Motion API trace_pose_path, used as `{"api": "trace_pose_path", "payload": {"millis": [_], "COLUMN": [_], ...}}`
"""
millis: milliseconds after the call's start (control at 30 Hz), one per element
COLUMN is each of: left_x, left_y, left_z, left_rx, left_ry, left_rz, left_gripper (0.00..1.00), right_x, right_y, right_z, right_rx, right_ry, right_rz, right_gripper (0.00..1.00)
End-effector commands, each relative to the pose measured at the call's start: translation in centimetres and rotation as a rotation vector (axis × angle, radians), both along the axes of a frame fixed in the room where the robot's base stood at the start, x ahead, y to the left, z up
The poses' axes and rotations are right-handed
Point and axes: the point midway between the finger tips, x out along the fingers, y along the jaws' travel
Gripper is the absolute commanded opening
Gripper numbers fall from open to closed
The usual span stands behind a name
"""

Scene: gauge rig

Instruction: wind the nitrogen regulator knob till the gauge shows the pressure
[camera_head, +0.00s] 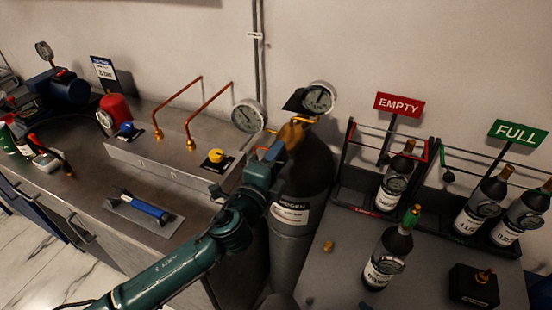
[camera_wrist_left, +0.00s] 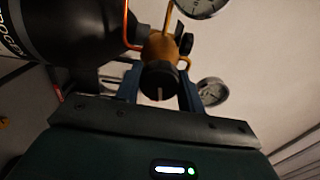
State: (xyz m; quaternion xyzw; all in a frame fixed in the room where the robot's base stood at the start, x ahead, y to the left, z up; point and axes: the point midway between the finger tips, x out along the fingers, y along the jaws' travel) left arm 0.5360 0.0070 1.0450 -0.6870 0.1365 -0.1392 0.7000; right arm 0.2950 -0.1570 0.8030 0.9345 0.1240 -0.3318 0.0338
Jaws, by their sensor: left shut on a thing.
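The nitrogen cylinder (camera_head: 297,240) is a tall dark grey bottle with a white label. A brass regulator (camera_head: 293,133) sits on its top, with one round white gauge (camera_head: 319,97) above right and another (camera_head: 247,116) to the left. The needle readings are too small to tell. In the left wrist view the black regulator knob (camera_wrist_left: 158,82), with a pale line on its face, sits between my fingers, in front of the brass body (camera_wrist_left: 159,46). My left gripper (camera_wrist_left: 160,88) is shut on this knob; in the head view (camera_head: 271,153) it partly hides the regulator. My right gripper is not in view.
To the right are EMPTY (camera_head: 399,104) and FULL (camera_head: 518,133) racks of bottles, and a loose green-topped bottle (camera_head: 386,259) on the grey table.

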Motion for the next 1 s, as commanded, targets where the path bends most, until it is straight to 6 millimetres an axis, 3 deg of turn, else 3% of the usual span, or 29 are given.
{"api": "trace_pose_path", "payload": {"millis": [600,1000], "left_x": [-0.02,-0.04], "left_y": [-0.01,-0.06], "left_z": [-0.04,-0.04], "left_rx": [0.512,0.684], "left_ry": [-0.211,-0.283], "left_rz": [-0.001,-0.001], "left_gripper": [0.16,0.16], "right_x": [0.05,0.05], "right_y": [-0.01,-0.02], "right_z": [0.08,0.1], "right_rx": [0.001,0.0], "right_ry": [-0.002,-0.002], "right_rz": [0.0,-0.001], "right_gripper": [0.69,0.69]}}
